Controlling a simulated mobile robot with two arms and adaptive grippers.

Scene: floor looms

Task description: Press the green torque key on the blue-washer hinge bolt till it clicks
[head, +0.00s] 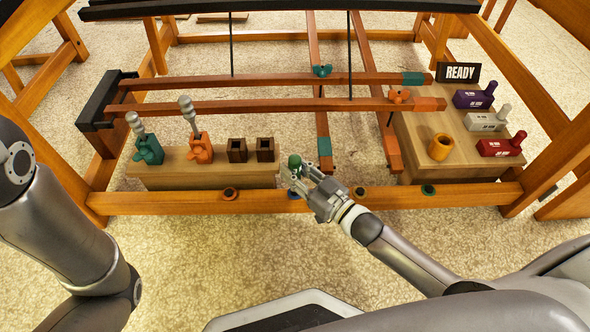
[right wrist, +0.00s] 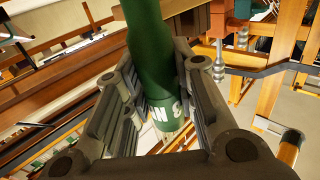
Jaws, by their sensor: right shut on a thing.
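The green torque key (head: 295,162) is in my right gripper (head: 305,184). My right gripper is shut around its green body, which also shows large in the right wrist view (right wrist: 155,60) with white lettering. In the head view the key is over the front beam, just above the hinge bolt with the blue washer (head: 293,194). The gripper partly covers that bolt, and I cannot tell whether the key touches it. My left gripper is out of view; only my left arm shows.
The front wooden beam (head: 460,195) carries other bolts, one with an orange washer (head: 229,193) and one with a green washer (head: 428,190). A right-hand shelf bears purple, grey and red boxes and a READY sign (head: 459,73).

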